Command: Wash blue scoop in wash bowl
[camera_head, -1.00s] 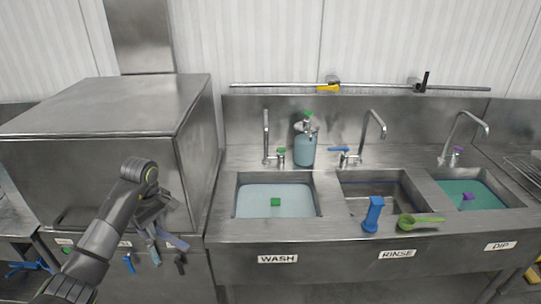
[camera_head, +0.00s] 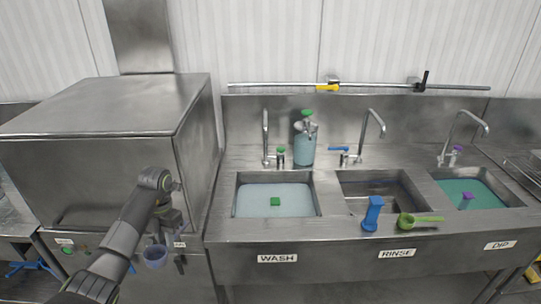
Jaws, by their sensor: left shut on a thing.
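My left gripper (camera_head: 172,222) is at the lower left, in front of the steel box machine, and is shut on a scoop. The scoop's round blue-grey cup (camera_head: 155,256) hangs below the jaws; its handle is mostly hidden by the gripper. The wash bowl (camera_head: 238,178) is the left basin, marked WASH, filled with pale blue liquid with a small green block (camera_head: 275,201) in it. The gripper and scoop are left of this basin, apart from it. My right gripper is not in view.
A blue upright object (camera_head: 372,214) and a green scoop (camera_head: 407,221) are on the front ledge by the rinse basin (camera_head: 350,178). The dip basin (camera_head: 440,175) holds teal liquid. Taps and a soap bottle (camera_head: 305,147) stand behind. The ledge before the wash basin is clear.

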